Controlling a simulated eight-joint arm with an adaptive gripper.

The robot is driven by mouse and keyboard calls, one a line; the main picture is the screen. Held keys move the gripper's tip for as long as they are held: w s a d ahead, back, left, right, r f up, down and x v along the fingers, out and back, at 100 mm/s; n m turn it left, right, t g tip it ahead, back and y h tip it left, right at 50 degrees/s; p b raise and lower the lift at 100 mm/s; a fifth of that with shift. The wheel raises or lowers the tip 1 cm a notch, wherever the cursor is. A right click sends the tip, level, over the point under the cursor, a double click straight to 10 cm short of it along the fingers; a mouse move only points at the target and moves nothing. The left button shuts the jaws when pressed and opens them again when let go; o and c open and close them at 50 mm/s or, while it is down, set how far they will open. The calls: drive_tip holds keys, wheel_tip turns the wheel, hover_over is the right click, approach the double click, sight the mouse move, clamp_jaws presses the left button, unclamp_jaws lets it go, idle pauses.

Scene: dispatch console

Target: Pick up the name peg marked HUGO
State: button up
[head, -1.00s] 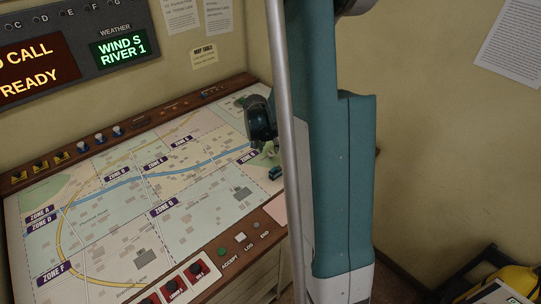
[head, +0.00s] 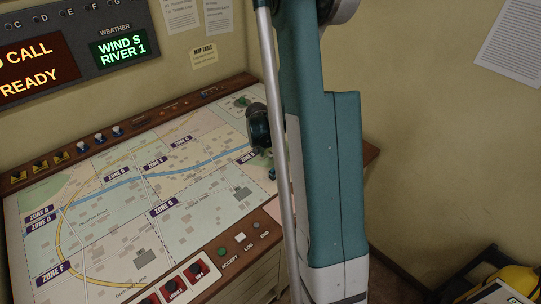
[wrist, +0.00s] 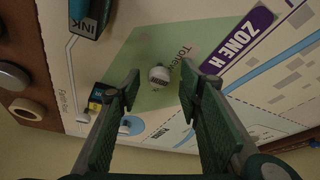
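No marking HUGO is legible in either view. In the wrist view a small whitish object with a dark dotted or grilled part (wrist: 159,75) stands on the green map patch, just beyond and between my fingertips. I cannot tell whether it is a peg. My gripper (wrist: 159,90) is open and empty, its green-padded fingers apart on either side of that object. In the head view my arm hides most of the gripper.
A teal box marked INK (wrist: 88,18) is at the wrist view's upper left. Round knobs (wrist: 27,108) line the wooden edge. The map table (head: 115,235) is mostly clear, with buttons along its front and switches (head: 100,137) at the back.

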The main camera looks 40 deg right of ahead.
drive_tip(key=shift+f, duration=0.1)
drive_tip(key=shift+c, duration=0.7)
drive_tip(key=c, duration=0.6)
